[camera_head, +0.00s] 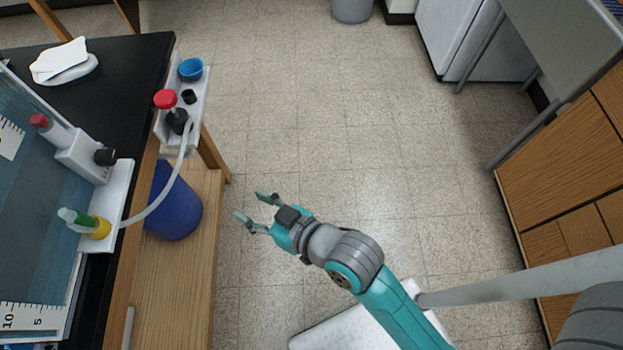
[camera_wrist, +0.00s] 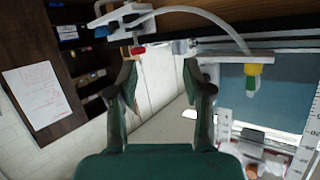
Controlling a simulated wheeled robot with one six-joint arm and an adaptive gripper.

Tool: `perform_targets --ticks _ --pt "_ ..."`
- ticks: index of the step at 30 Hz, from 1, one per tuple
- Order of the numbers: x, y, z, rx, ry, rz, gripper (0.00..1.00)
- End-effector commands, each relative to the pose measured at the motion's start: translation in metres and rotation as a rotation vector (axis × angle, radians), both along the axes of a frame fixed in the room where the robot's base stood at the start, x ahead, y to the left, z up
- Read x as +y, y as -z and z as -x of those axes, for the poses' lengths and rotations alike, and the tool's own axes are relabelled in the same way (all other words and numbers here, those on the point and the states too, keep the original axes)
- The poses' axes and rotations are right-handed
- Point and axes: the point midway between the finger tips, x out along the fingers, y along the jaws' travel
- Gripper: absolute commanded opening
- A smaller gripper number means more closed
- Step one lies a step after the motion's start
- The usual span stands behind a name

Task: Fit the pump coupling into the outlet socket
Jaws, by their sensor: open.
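A white hose (camera_head: 165,192) runs from a black fitting (camera_head: 177,121) at the white bracket (camera_head: 200,105) to a yellow and green fitting (camera_head: 96,227) on a white ledge at the tank. I cannot tell for sure which fitting is the pump coupling and which the outlet socket. A red knob (camera_head: 165,99) stands beside the black fitting. My gripper (camera_head: 256,208) is open and empty, right of the bench, apart from all of these. In the wrist view the hose (camera_wrist: 225,27), yellow and green fitting (camera_wrist: 251,76) and red knob (camera_wrist: 138,50) show beyond the open fingers (camera_wrist: 162,78).
The tank (camera_head: 40,200) stands on the black bench top (camera_head: 130,60). A second red-tipped fitting (camera_head: 42,122) is on it. A blue container (camera_head: 172,205) stands on the wooden shelf (camera_head: 175,290). Open floor (camera_head: 300,120) lies right of the bench.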

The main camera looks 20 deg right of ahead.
Motion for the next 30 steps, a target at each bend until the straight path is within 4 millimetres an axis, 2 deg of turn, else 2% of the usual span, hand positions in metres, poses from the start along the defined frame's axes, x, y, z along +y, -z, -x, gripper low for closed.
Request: perform_targets --ticks 1,6,11,15,24,30 --pt "-0.016 0.012 0.01 0.008 0.039 0.003 0.5" --pt "-0.061 0.035 0.042 -0.005 0.162 0.01 0.5" --pt "-0.099 0.049 0.08 -0.02 0.264 0.024 0.5" --pt "-0.127 0.055 0.117 -0.037 0.342 0.041 0.5" --pt "-0.165 0.046 0.202 -0.077 0.466 0.083 0.5" --pt "-0.172 0.034 0.236 -0.099 0.501 0.098 0.5"
